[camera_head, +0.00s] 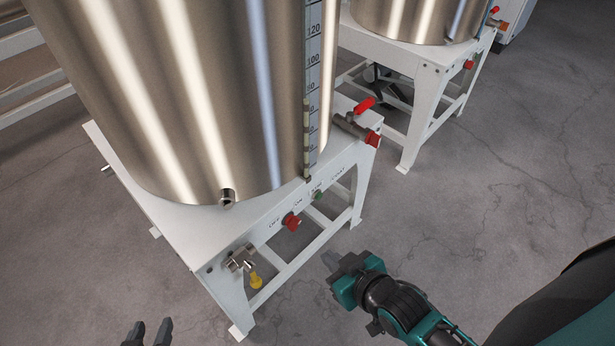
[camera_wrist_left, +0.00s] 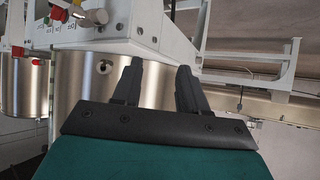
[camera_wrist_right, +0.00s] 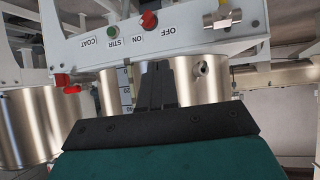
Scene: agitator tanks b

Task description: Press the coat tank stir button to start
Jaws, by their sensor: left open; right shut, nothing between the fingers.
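The steel coat tank (camera_head: 190,90) stands on a white stand (camera_head: 225,262). Its front panel carries a green button (camera_head: 318,195) by the STIR label and a red knob (camera_head: 291,222) by the ON and OFF labels. In the right wrist view, upside down, the green button (camera_wrist_right: 113,32) sits between the COAT label and the red knob (camera_wrist_right: 149,20). My right gripper (camera_head: 332,262) is shut and empty, in front of the panel and apart from the button; its fingertips (camera_wrist_right: 158,64) show below the panel there. My left gripper (camera_head: 147,333) is open and empty, low at the left.
A drain valve with a yellow handle (camera_head: 256,280) sticks out at the stand's near corner. A red-handled valve (camera_head: 360,118) juts from the tank's right side. A second tank (camera_head: 420,15) on its stand is behind. The concrete floor at right is clear.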

